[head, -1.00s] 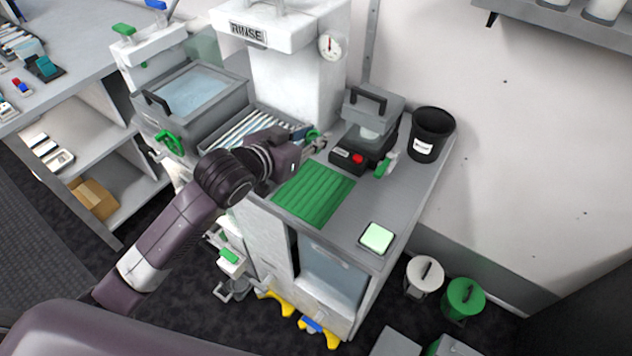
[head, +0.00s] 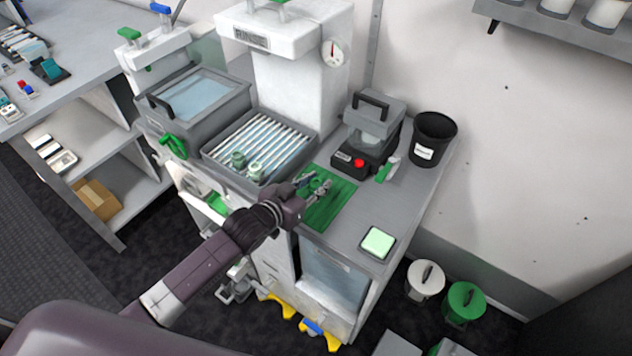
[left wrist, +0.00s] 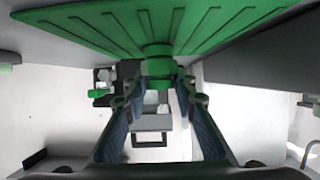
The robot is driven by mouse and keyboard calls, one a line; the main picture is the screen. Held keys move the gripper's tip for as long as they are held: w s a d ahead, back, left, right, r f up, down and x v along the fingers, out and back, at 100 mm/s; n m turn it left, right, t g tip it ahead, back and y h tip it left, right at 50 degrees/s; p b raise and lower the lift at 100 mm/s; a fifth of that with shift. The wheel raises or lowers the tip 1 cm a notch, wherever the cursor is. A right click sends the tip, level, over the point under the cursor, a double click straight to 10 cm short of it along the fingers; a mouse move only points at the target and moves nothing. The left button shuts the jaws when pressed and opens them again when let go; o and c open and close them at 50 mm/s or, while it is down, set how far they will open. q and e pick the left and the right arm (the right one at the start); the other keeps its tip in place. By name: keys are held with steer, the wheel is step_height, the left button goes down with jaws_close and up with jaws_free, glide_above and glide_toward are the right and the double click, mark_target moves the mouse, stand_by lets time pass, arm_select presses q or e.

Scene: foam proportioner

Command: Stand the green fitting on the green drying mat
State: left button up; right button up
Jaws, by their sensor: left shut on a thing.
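The green fitting (left wrist: 158,68) is between the fingertips of my left gripper (left wrist: 158,84) in the left wrist view, right against or just off the green drying mat (left wrist: 235,20). In the head view my left gripper (head: 318,189) is over the upper left part of the mat (head: 340,198), shut on the fitting (head: 315,183), which is partly hidden by the fingers. I cannot tell whether the fitting touches the mat. My right gripper is not in view.
Two pale green fittings (head: 247,164) sit on the slatted rack (head: 225,147) left of the mat. Behind the mat stands a dark device with a red button (head: 359,163), with a green-handled item (head: 388,169) beside it. A pale green-topped pad (head: 378,241) lies in front right.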

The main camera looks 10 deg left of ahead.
arm_select(q)
steer(key=shift+f, duration=0.2)
steer(key=o, duration=1)
steer(key=shift+c, duration=0.2)
steer(key=shift+r, duration=0.1)
steer(key=shift+r, duration=0.2)
steer(key=shift+s+a, duration=0.1)
steer(key=shift+s, duration=0.15)
steer(key=b+v, duration=0.1)
steer(key=v, duration=1)
steer(key=shift+s+r, duration=0.15)
steer(key=shift+a, duration=0.1)
